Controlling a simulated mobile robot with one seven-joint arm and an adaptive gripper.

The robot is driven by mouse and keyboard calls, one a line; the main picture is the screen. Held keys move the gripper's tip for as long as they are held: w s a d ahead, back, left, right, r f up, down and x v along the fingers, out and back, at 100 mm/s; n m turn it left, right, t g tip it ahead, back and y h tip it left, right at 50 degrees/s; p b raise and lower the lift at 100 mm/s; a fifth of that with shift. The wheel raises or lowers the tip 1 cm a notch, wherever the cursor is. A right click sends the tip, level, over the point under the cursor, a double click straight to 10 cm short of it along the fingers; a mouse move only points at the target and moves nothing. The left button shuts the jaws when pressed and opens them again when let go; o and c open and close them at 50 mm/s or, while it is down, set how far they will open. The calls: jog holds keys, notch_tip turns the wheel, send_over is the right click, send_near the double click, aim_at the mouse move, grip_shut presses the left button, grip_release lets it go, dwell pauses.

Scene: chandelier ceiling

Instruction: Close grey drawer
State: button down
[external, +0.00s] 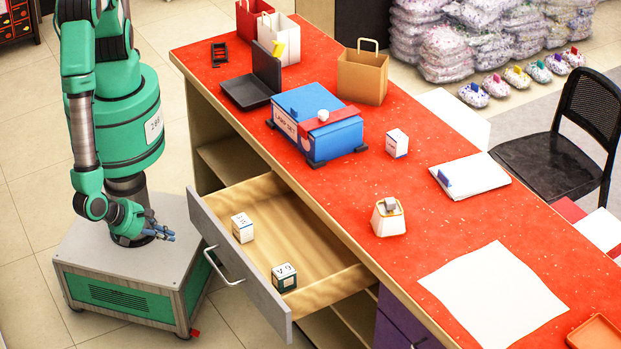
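The grey drawer (232,262) under the red-topped counter is pulled well open. Its grey front has a curved metal handle (222,267) on the outside. Inside the drawer lie a white box (243,227) near the left and a dark green and white box (284,277) near the front right. My gripper (170,236) is left of the drawer front, above my grey base, and apart from the handle. Its bluish fingers point right toward the drawer. The fingers are small here, and I cannot tell whether they are open or shut.
The red counter (390,250) holds a blue case (318,133), a brown paper bag (362,76), a small white box (397,143) and a white sheet (493,298). A purple drawer front (392,330) is right of the open drawer. A black chair (565,140) stands behind the counter.

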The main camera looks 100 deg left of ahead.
dwell(0.3)
jog(key=b, duration=0.3)
send_near(215, 244)
jog(key=shift+x, duration=2.55)
jog(key=shift+w, duration=0.1)
jog(key=w+a+b, duration=0.1)
jog(key=w+a, duration=0.9)
jog(key=w+a+b, duration=0.1)
jog(key=w+a, duration=0.9)
jog(key=shift+w+a, duration=0.25)
jog(key=shift+a, duration=0.05)
